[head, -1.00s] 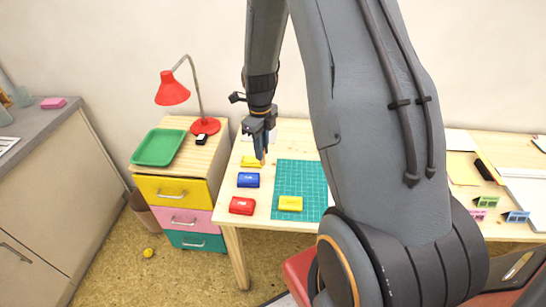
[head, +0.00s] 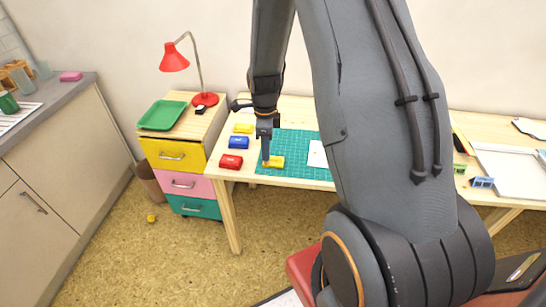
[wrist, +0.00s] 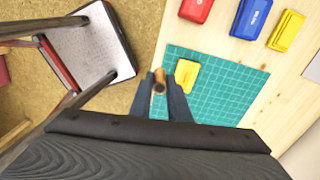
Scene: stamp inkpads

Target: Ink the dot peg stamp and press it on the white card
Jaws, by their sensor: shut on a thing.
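My gripper (wrist: 172,98) is shut on a wooden peg stamp (wrist: 158,82) with a round light-brown end. In the head view my gripper (head: 265,148) hangs over the near part of the table, in front of or over a yellow block (head: 276,162) on the green mat. In the wrist view that yellow block (wrist: 187,75) lies just right of the peg; contact cannot be told. A red inkpad (head: 231,161), a blue inkpad (head: 239,142) and a yellow inkpad (head: 243,128) stand in a row left of the mat. The white card (head: 317,154) lies on the mat, partly behind my arm.
The green cutting mat (head: 295,142) covers the middle of the table. A drawer cabinet with a green tray (head: 162,115) and red lamp (head: 173,58) stands to the left. A stool (wrist: 85,50) shows in the wrist view. Small holders (head: 482,182) and a white tray lie at the right.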

